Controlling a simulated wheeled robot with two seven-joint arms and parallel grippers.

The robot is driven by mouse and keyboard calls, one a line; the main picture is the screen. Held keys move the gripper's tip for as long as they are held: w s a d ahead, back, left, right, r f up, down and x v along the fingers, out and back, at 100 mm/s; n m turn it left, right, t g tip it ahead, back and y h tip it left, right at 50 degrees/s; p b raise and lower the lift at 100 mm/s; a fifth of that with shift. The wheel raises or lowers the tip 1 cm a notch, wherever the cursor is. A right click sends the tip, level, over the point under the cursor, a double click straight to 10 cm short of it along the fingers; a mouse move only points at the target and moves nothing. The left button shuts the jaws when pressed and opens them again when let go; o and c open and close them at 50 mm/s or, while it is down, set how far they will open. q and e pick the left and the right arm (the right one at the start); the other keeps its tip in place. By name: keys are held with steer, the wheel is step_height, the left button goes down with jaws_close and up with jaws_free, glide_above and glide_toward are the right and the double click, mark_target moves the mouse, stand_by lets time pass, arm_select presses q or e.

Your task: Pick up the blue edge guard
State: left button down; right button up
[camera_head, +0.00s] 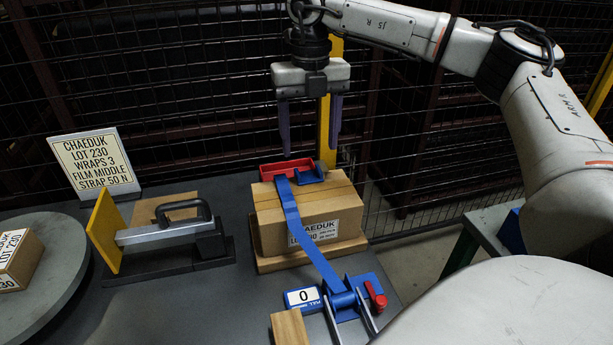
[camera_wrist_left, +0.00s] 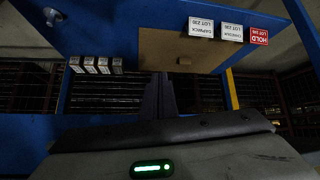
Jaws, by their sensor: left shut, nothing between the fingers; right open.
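The blue edge guard (camera_head: 309,176) appears to be the small blue piece at the top back of the cardboard box (camera_head: 270,208), touching or just beside a red tray-like piece (camera_head: 286,167). A blue strap (camera_head: 306,230) runs over the box to a blue tensioner (camera_head: 343,298) in front. My right gripper (camera_head: 311,150) points down, open and empty, above the red piece and the edge guard. My left gripper (camera_wrist_left: 158,112) shows only in the left wrist view, shut and empty, before a blue panel.
Left of the box stand a clamp-like tool with a black handle (camera_head: 185,210) and a yellow plate (camera_head: 104,232). A lot sign (camera_head: 94,162) stands behind it. A round turntable (camera_head: 66,270) is at far left. A yellow post (camera_head: 328,110) and mesh fence are behind the right gripper.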

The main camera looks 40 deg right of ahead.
mark_target(308, 175)
steer(key=f, duration=0.5)
steer(key=shift+a+f, duration=0.25)
steer(key=shift+f, duration=0.1)
steer(key=shift+c, duration=0.3)
steer(key=c, duration=1.2)
steer(key=shift+r, duration=0.1)
step_height(308, 175, up, 10)
steer(key=shift+f, duration=0.1)
